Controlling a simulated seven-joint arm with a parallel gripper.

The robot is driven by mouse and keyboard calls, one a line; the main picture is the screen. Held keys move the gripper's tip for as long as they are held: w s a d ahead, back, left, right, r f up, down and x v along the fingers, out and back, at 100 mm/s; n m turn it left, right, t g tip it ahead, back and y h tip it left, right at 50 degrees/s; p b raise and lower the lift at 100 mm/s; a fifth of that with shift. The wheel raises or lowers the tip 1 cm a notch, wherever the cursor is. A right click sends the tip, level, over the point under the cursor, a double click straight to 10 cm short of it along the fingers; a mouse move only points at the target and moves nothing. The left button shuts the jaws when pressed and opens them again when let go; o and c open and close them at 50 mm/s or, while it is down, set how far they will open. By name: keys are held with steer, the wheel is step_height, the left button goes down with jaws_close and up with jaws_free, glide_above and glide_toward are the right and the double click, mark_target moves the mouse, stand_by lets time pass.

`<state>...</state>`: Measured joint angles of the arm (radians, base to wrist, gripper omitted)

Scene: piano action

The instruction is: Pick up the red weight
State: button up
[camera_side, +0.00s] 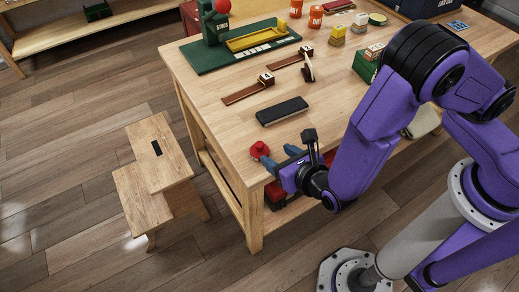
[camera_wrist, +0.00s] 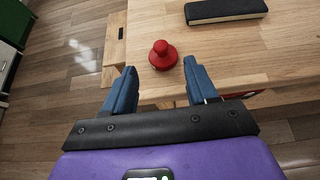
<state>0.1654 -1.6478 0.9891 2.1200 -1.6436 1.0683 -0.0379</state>
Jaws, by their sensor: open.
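The red weight (camera_side: 260,150) is a small round red piece with a knob on top. It stands upright near the front left corner of the wooden workbench (camera_side: 222,116). In the wrist view the red weight (camera_wrist: 163,54) lies just beyond the fingertips, between their lines. My gripper (camera_side: 277,159) has blue fingers and is open and empty. In the wrist view my gripper (camera_wrist: 160,72) points toward the weight, with its fingers spread to either side and not touching it.
A black block (camera_side: 282,111) lies behind the weight, also seen in the wrist view (camera_wrist: 226,10). Brown wooden action parts (camera_side: 248,92) and a green board (camera_side: 205,61) lie further back. A wooden step stool (camera_side: 155,165) stands left of the bench. Bare bench top surrounds the weight.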

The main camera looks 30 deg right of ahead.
mark_target(261, 146)
steer(key=x, duration=0.7)
steer(key=shift+w, duration=0.2)
steer(key=shift+f+x, duration=0.2)
steer(key=shift+x, duration=2.45)
steer(key=shift+s, duration=0.15)
jaws_close()
